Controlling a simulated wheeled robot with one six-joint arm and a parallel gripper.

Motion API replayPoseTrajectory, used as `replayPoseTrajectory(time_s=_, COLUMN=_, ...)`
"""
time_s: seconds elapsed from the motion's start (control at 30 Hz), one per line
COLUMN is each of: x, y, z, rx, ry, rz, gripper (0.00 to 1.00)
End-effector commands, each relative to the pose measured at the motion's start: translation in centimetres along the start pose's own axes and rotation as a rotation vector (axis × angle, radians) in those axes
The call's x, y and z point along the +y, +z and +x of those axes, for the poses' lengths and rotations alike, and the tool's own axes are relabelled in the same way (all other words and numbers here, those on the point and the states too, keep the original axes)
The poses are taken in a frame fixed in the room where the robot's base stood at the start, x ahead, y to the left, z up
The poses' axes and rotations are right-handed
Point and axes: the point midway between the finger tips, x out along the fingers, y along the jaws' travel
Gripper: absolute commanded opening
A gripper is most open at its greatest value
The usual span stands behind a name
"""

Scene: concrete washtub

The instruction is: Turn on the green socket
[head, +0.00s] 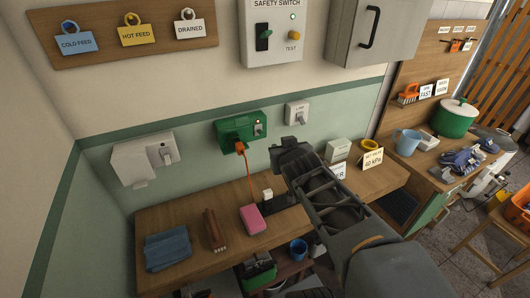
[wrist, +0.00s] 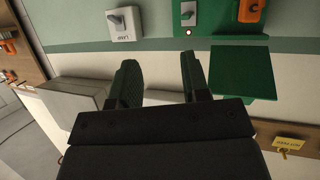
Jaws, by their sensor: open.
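The green socket (head: 240,129) is on the wall above the bench, with an orange plug (head: 240,147) and cord in its left part. A pale switch (head: 257,129) is on its right side. In the wrist view, which is upside down, the socket (wrist: 215,18) is cut off by the top edge; its switch (wrist: 187,14), a small red-lit lamp (wrist: 189,32) and a raised green lid (wrist: 243,73) show. My gripper (head: 288,147) is right of and below the socket. In the wrist view my gripper (wrist: 158,78) is open and empty, apart from the wall fittings.
A white lamp switch (head: 297,115) is on the wall just right of the socket. The bench holds a pink sponge (head: 252,219) and blue cloth (head: 167,249).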

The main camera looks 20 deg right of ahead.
Motion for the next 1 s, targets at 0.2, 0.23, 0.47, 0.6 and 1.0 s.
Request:
replayPoseTrajectory(time_s=0.2, x=0.8, y=3.0, z=3.3, rx=0.281, ry=-0.111, rz=0.015, gripper=0.43)
replayPoseTrajectory(time_s=0.23, x=0.7, y=3.2, z=3.4, rx=0.305, ry=-0.132, rz=0.014, gripper=0.43)
replayPoseTrajectory(time_s=0.47, x=-0.2, y=4.1, z=3.7, rx=0.406, ry=-0.263, rz=0.020, gripper=0.43)
replayPoseTrajectory(time_s=0.6, x=-0.8, y=3.8, z=4.6, rx=0.419, ry=-0.292, rz=0.022, gripper=0.43)
replayPoseTrajectory(time_s=1.0, x=-3.0, y=0.7, z=11.1, rx=0.419, ry=-0.295, rz=0.021, gripper=0.43)
